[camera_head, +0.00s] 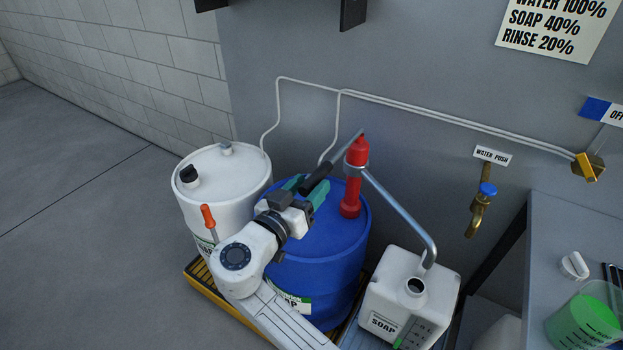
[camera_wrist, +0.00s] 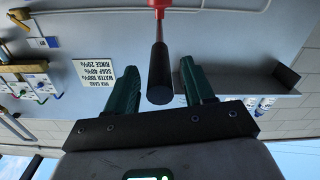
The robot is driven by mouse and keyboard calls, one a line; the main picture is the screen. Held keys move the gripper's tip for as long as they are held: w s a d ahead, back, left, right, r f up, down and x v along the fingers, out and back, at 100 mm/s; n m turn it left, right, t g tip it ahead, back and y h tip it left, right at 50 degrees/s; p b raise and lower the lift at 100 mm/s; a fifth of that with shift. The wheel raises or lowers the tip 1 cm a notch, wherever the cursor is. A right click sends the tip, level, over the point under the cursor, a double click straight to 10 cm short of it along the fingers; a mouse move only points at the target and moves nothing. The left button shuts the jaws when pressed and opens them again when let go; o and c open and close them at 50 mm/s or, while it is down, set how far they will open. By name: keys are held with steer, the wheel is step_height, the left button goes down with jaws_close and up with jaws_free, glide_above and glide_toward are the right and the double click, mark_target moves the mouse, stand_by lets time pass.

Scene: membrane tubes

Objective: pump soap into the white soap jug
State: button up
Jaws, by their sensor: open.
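The white soap jug (camera_head: 402,299), labelled SOAP, stands at the lower right of the head view, its round mouth open on top. A red hand pump (camera_head: 351,181) rises from the blue drum (camera_head: 318,240). Its grey spout (camera_head: 400,213) bends down at the jug's mouth; whether the tip is inside is unclear. The pump lever ends in a black grip (camera_head: 316,179). My gripper (camera_head: 307,189) is open at this grip. In the wrist view, the black grip (camera_wrist: 160,75) lies between the green fingers of my gripper (camera_wrist: 160,82), with gaps on both sides.
A white drum (camera_head: 223,170) with a black cap and an orange-handled tool stands left of the blue drum. A brass tap (camera_head: 481,208) is on the wall. A bench at right holds a beaker of green liquid (camera_head: 583,320). Open floor lies at left.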

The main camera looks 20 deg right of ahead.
steer(key=shift+x, duration=0.85)
jaws_close()
